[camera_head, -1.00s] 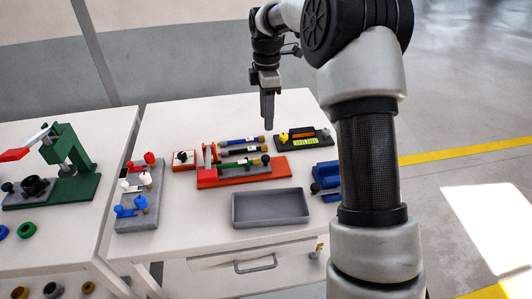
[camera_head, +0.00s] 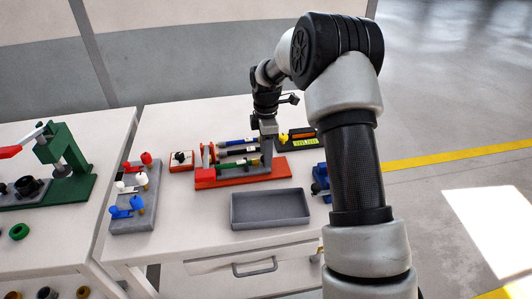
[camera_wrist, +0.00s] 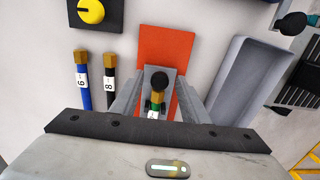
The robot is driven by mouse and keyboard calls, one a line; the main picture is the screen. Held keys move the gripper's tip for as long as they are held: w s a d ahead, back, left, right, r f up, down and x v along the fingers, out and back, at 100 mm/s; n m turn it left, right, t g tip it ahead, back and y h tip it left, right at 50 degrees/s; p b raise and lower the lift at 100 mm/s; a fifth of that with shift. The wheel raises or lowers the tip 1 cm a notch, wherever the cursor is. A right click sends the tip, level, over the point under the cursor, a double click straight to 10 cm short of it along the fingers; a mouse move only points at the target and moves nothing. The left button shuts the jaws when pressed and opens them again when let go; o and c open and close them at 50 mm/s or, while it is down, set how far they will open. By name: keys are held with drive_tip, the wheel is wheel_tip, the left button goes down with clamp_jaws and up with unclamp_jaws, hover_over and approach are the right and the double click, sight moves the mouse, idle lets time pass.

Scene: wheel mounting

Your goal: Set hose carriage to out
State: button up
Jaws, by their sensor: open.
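The hose fixture has an orange-red base (camera_head: 279,168) on the right-hand table; the base also shows in the wrist view (camera_wrist: 166,48). A hose with a green body (camera_head: 232,164) lies along it. A black ball knob (camera_wrist: 158,79) stands on the grey carriage part (camera_wrist: 179,92) of the fixture, with a brass hose end (camera_wrist: 157,98) just below it in the picture. My gripper (camera_head: 268,150) is low over the fixture's right end. In the wrist view my gripper (camera_wrist: 157,103) is open, its grey fingers on either side of the knob. Contact cannot be told.
A blue hose (camera_wrist: 82,79) and a black hose (camera_wrist: 109,80) lie beside the fixture. A dark panel with a yellow knob (camera_wrist: 91,11) is close by. An empty grey tray (camera_head: 270,226) lies in front. A grey block with coloured levers (camera_head: 132,224) stands left.

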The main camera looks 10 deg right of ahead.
clamp_jaws()
drive_tip(key=d+p, duration=0.1)
drive_tip(key=d, duration=0.3)
drive_tip(key=shift+d+r+p, duration=0.15)
drive_tip(key=shift+d+p, duration=0.25)
drive_tip(key=shift+d, duration=0.35)
unclamp_jaws()
drive_tip(key=shift+d, duration=0.15)
